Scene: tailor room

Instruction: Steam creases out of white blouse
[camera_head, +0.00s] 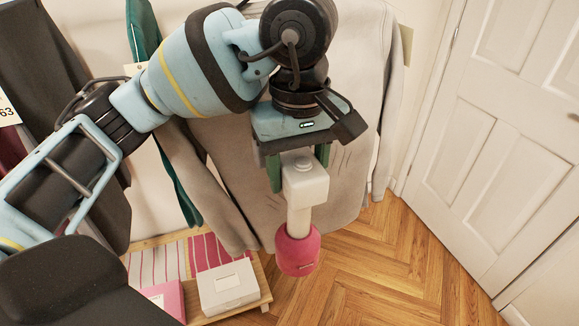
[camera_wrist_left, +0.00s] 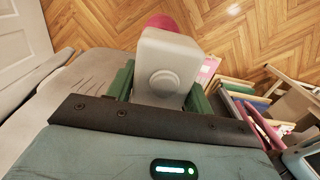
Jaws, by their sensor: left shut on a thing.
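A pale grey-beige blouse (camera_head: 345,110) hangs on the wall behind my left arm, with several dark crease lines on its front. Its upper part is partly hidden by my arm. Part of it also shows at the left of the left wrist view (camera_wrist_left: 72,92). My left gripper (camera_head: 298,172) is shut on the white block-shaped part of a steamer (camera_head: 306,183), in front of the blouse. The steamer's pale stem and pink-red rounded end (camera_head: 298,250) point down. The white part with its round button fills the middle of the left wrist view (camera_wrist_left: 165,75). My right gripper is not in view.
A low wooden bench (camera_head: 266,290) below holds a white box (camera_head: 228,288) and a pink box (camera_head: 167,298). Teal (camera_head: 186,195) and dark garments (camera_head: 60,60) hang at left. A white panelled door (camera_head: 490,130) stands right. The herringbone floor (camera_head: 400,265) between is clear.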

